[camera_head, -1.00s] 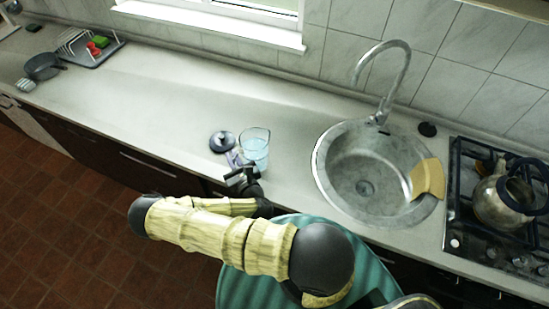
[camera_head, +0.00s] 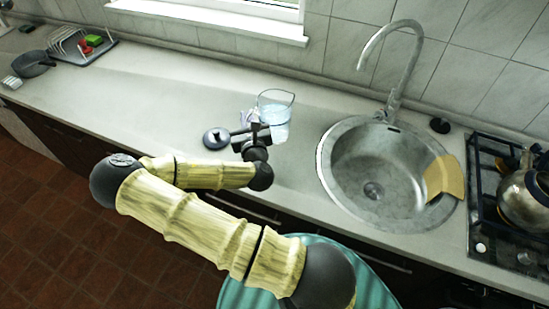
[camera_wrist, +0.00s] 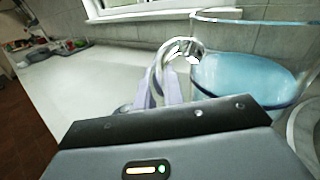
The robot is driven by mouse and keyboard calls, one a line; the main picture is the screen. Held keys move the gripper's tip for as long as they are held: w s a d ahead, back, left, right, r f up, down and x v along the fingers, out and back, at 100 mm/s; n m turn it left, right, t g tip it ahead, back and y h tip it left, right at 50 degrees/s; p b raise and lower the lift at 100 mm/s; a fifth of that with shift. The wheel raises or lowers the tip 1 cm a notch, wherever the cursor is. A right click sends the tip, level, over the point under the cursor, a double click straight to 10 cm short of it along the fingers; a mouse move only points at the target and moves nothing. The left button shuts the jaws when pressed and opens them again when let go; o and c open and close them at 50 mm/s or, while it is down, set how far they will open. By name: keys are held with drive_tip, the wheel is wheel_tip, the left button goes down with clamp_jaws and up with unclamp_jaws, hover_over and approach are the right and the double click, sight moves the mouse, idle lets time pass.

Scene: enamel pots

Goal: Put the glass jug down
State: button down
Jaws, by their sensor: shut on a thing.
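The glass jug (camera_head: 275,118) is clear, with pale blue liquid in it, and is upright near the middle of the counter (camera_head: 170,100), left of the sink. My gripper (camera_head: 250,121) is at the jug's left side, shut on its handle. In the wrist view the jug (camera_wrist: 245,78) fills the right side, and its curved glass handle (camera_wrist: 158,70) passes between the pale lavender fingers (camera_wrist: 158,92). The jug's base is partly hidden by the gripper, and it looks raised above the counter.
A dark round lid-like thing (camera_head: 215,138) lies on the counter left of my gripper. The sink (camera_head: 375,180) with a tan board (camera_head: 443,178) on its rim is to the right, then a hob with a kettle (camera_head: 522,195). The counter further left is clear up to a dish rack (camera_head: 82,47).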

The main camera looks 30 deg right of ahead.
idle(0.3)
drive_tip(key=shift+f, duration=3)
drive_tip(key=shift+f+p, duration=0.5)
drive_tip(key=shift+f, duration=1.4)
drive_tip(key=c, duration=1.9)
unclamp_jaws()
drive_tip(key=shift+f, duration=0.2)
drive_tip(key=o, duration=0.4)
